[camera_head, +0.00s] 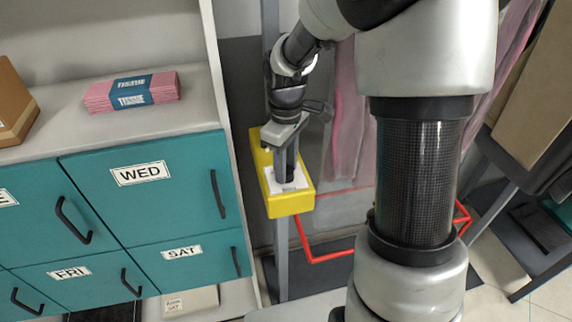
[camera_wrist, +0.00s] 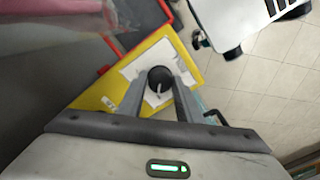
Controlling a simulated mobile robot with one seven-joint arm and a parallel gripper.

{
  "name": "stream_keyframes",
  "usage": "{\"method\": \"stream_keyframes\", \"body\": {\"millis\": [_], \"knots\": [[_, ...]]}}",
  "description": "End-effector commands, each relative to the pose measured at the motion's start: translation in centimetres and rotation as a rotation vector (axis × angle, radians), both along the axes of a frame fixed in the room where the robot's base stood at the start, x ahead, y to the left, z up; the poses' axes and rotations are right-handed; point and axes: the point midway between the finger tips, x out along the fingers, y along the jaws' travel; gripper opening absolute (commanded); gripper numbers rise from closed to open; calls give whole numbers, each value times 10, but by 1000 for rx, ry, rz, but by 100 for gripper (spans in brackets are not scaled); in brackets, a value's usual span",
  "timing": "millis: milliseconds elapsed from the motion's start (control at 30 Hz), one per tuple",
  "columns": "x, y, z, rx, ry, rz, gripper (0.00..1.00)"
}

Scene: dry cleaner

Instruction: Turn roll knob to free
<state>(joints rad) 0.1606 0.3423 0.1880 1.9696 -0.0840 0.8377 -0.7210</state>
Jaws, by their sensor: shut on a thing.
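The roll knob is a dark round knob with a pale pointer mark, and it shows in the wrist view (camera_wrist: 160,79). It sits on a white plate (camera_wrist: 133,71) on the face of a yellow box (camera_head: 291,205). The box is fixed to a grey upright post. My gripper (camera_head: 285,178) reaches down to the box from above, and its two fingers also show in the wrist view (camera_wrist: 158,98), one on each side of the knob. The gripper is shut on the knob. In the head view the fingers partly hide the knob, and the plate's printed labels are too small to read.
Teal drawers (camera_head: 150,212) with day labels stand at the left, with a pink tissue pack (camera_head: 131,92) on top. A red bar frame (camera_head: 322,257) lies below the box. Pink garments in clear covers (camera_head: 345,125) hang behind my arm.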

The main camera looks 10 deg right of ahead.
Motion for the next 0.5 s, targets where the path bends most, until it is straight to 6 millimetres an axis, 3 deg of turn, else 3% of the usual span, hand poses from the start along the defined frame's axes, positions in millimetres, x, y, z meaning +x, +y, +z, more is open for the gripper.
{"method": "stream_keyframes", "body": {"millis": [400, 433, 500], "knots": [[2, 0, 1, -1, -5, 9, 9], [2, 0, 1, -1, -5, 9, 36], [1, 0, 1, -1, -5, 8, 48]]}}
